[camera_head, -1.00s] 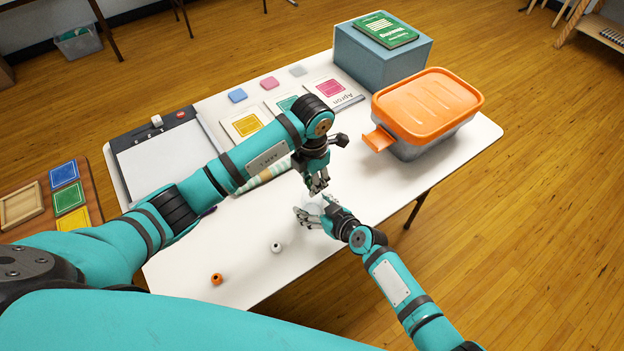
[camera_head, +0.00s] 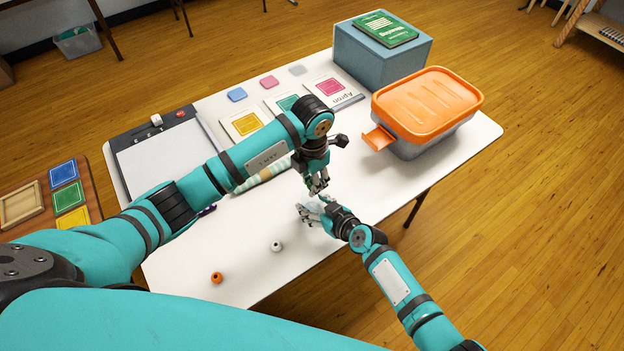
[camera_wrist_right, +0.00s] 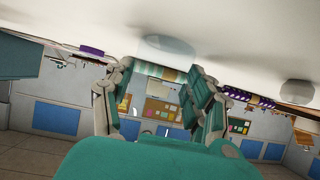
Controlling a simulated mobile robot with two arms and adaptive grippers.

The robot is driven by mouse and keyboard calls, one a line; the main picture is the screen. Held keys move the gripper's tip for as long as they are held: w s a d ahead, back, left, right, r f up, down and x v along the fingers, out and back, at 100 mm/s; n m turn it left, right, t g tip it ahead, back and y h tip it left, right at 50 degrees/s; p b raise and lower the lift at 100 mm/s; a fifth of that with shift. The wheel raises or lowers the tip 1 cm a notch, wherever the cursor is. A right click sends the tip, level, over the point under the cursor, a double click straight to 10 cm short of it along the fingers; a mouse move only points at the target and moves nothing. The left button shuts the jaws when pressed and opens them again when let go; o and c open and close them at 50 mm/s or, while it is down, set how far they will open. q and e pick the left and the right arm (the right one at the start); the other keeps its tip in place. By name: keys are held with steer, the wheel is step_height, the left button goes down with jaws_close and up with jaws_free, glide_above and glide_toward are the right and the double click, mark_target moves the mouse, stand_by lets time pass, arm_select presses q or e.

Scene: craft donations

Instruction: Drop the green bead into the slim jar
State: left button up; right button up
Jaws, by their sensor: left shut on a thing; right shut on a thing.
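The slim jar (camera_head: 315,207) is clear and hard to make out between the fingers of my right gripper (camera_head: 308,214), low over the table near its front edge. In the right wrist view a pale round glassy shape (camera_wrist_right: 166,47) shows beyond the fingers of my right gripper (camera_wrist_right: 160,100), which stand on both sides of it. My left gripper (camera_head: 318,189) points down just above the right gripper and the jar. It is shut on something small. The green bead itself cannot be made out; the left fingers hide what they hold.
A white bead (camera_head: 276,246) and an orange bead (camera_head: 216,278) lie on the white table (camera_head: 245,285) at the front. A striped roll (camera_head: 262,174) lies behind my left forearm. An orange-lidded bin (camera_head: 428,105) and a blue box (camera_head: 372,62) stand at the right and back.

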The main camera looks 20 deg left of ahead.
arm_select(q)
steer(key=shift+f, duration=0.35)
steer(key=shift+f, duration=0.3)
steer(key=shift+f, duration=0.4)
stand_by(0.5)
steer(key=o, duration=0.8)
steer(key=shift+c, duration=0.2)
arm_select(e)
steer(key=o, duration=0.9)
arm_select(q)
step_height(320, 180, up, 12)
